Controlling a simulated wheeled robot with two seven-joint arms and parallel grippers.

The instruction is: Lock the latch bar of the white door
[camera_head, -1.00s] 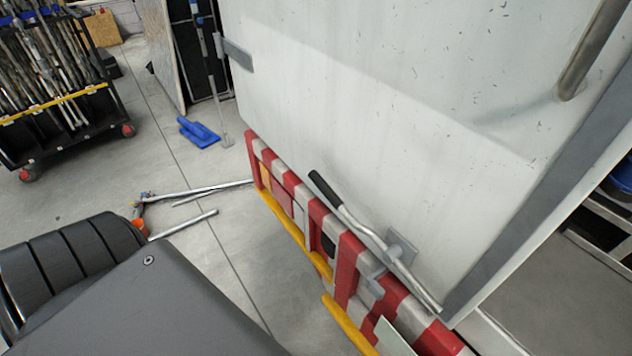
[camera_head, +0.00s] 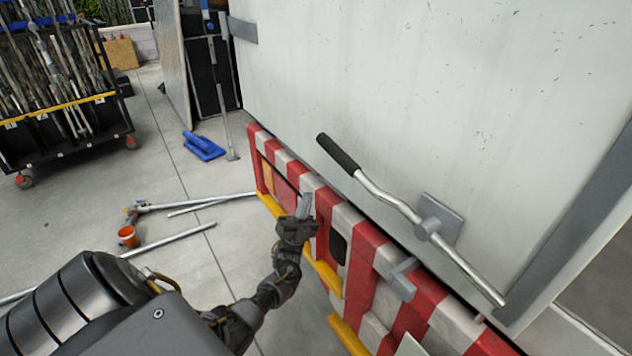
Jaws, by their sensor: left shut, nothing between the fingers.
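The white door (camera_head: 400,80) fills the upper right of the head view. Its latch bar (camera_head: 385,198) is a bent silver rod with a black grip (camera_head: 338,153) at its upper left end. The bar slopes down to the right across a grey mounting plate (camera_head: 441,218) on the door. A grey bracket (camera_head: 402,279) sits below it on the red and white striped bumper. My left gripper (camera_head: 305,206) is shut and empty, in front of the bumper, below and left of the black grip and apart from it. My right gripper is not in view.
The striped bumper (camera_head: 368,258) has yellow edges (camera_head: 325,272) sticking out below. A pole cart (camera_head: 65,125) stands at the back left.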

